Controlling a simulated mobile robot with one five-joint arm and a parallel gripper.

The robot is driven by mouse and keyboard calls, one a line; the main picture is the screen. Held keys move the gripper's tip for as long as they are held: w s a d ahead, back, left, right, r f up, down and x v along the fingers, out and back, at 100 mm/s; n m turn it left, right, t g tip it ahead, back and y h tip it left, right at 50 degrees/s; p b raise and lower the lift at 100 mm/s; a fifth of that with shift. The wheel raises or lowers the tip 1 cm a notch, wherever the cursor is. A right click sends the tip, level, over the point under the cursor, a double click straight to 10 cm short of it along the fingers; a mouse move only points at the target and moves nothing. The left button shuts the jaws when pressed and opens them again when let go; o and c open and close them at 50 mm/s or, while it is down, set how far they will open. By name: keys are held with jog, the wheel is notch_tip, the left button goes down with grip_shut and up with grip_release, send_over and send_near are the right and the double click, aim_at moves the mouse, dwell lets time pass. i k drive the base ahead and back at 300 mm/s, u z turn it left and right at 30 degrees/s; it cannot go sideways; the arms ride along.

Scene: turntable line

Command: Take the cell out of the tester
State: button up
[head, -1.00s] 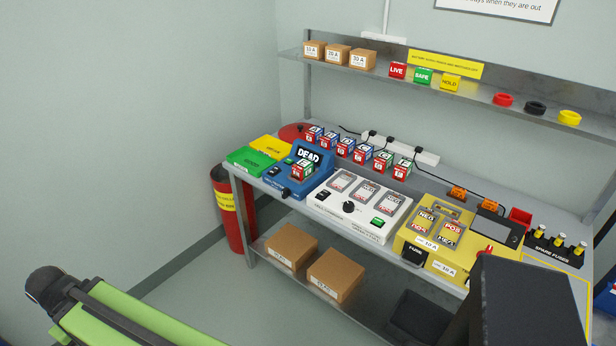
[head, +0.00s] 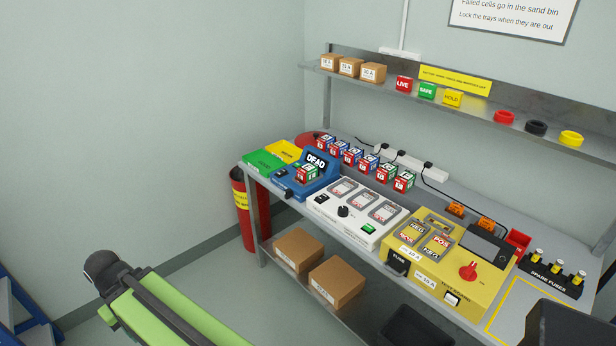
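The blue tester (head: 290,188) stands near the left end of the bench in the head view. Its raised screen (head: 317,160) reads DEAD. A cell (head: 307,174) with a green, white and red body sits upright in the front of the tester, below the screen. How deep it sits cannot be told. My green arm link (head: 165,308) shows at the lower left, well apart from the bench and the tester. My gripper is outside the picture.
Several similar cells (head: 367,168) stand in a row behind the tester. Green (head: 263,163) and yellow (head: 284,150) trays lie to its left. A white charger (head: 325,209) and yellow test board (head: 456,291) stand to its right. Open floor lies before the bench.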

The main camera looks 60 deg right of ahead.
aim_at(310, 171)
jog(key=z, duration=0.1)
jog(key=i, duration=0.9)
jog(key=u, duration=0.1)
